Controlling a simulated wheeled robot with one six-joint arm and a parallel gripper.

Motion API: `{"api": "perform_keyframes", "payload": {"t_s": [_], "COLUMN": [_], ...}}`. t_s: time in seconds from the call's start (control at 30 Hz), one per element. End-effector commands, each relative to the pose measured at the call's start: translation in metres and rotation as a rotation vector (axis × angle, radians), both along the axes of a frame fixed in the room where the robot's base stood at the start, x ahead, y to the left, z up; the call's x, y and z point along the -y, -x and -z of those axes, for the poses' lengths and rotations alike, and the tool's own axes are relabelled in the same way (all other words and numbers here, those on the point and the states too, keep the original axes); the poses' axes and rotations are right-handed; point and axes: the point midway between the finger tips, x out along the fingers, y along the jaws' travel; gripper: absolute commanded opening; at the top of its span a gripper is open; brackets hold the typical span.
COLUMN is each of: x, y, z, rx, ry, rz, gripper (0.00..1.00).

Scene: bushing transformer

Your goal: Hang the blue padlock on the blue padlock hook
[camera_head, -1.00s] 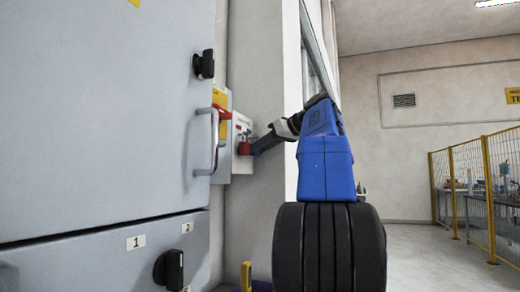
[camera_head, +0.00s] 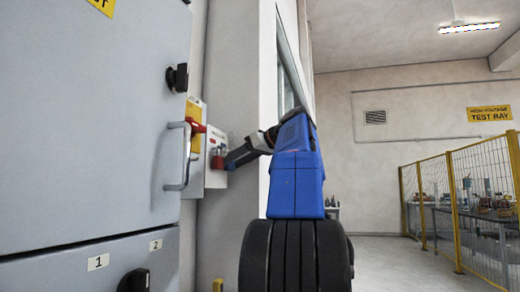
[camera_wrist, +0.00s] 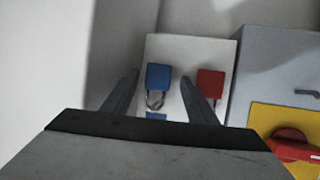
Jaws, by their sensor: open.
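In the wrist view, which looks upside down, a blue padlock (camera_wrist: 158,77) is against a white board (camera_wrist: 180,50), with its grey shackle at a small peg and a blue label (camera_wrist: 156,116) beside it. My gripper (camera_wrist: 159,75) is open, one finger on either side of the blue padlock in the picture. I cannot tell whether the fingers touch it. In the head view my gripper (camera_head: 229,162) reaches the board (camera_head: 216,178) and hides the blue padlock. I cannot tell the hook itself clearly.
A red padlock (camera_wrist: 210,82) is close beside one finger; it also shows in the head view (camera_head: 217,159). A red rotary handle on a yellow plate (camera_wrist: 290,138) is near. A grey cabinet (camera_head: 80,130) with a bar handle (camera_head: 178,155) stands left. Yellow fencing (camera_head: 455,200) is far right.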

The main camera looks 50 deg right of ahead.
Motion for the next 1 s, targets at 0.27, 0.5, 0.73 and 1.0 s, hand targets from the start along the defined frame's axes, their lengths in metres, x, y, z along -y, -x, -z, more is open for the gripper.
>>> {"api": "perform_keyframes", "payload": {"t_s": [0.27,0.5,0.73,1.0], "x": [0.008,0.014,0.019,0.024], "y": [0.040,0.073,0.104,0.135], "z": [-0.016,-0.029,-0.042,-0.055], "rx": [0.000,0.000,0.001,0.000], "ry": [0.002,0.001,0.001,-0.001], "rz": [0.008,0.010,0.009,0.011], "gripper": [0.53,0.53,0.53,0.53]}}
